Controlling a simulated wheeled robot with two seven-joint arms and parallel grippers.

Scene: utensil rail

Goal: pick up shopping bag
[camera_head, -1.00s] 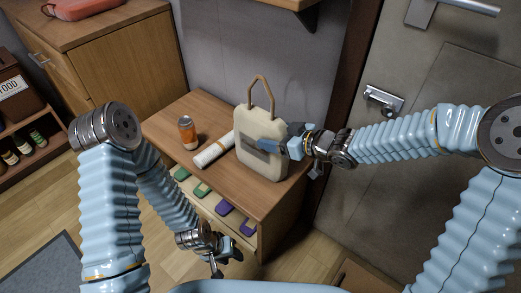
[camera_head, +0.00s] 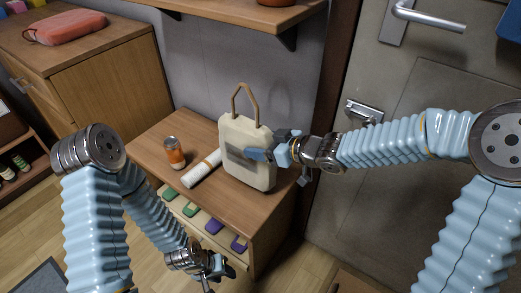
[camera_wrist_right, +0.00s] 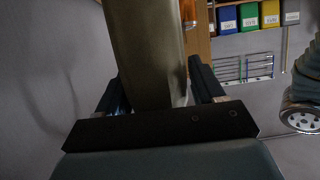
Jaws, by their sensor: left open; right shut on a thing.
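The cream shopping bag (camera_head: 247,172) with a tan loop handle is upright at the right end of the wooden cabinet top, seemingly a little above it. My right gripper (camera_head: 259,155) reaches in from the right and is shut on the bag's right side. One finger lies across the bag's front and partly hides its dark marking. In the right wrist view, the bag (camera_wrist_right: 150,55) runs between the two fingers of my right gripper (camera_wrist_right: 160,85). My left gripper (camera_head: 213,272) is open and empty, low in front of the cabinet and apart from the bag.
An orange bottle (camera_head: 174,153) and a white roll (camera_head: 202,168) are left of the bag on the cabinet top (camera_head: 150,140). A shelf (camera_head: 240,18) juts from the wall above. A door with a metal handle (camera_head: 365,112) is behind my right arm.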

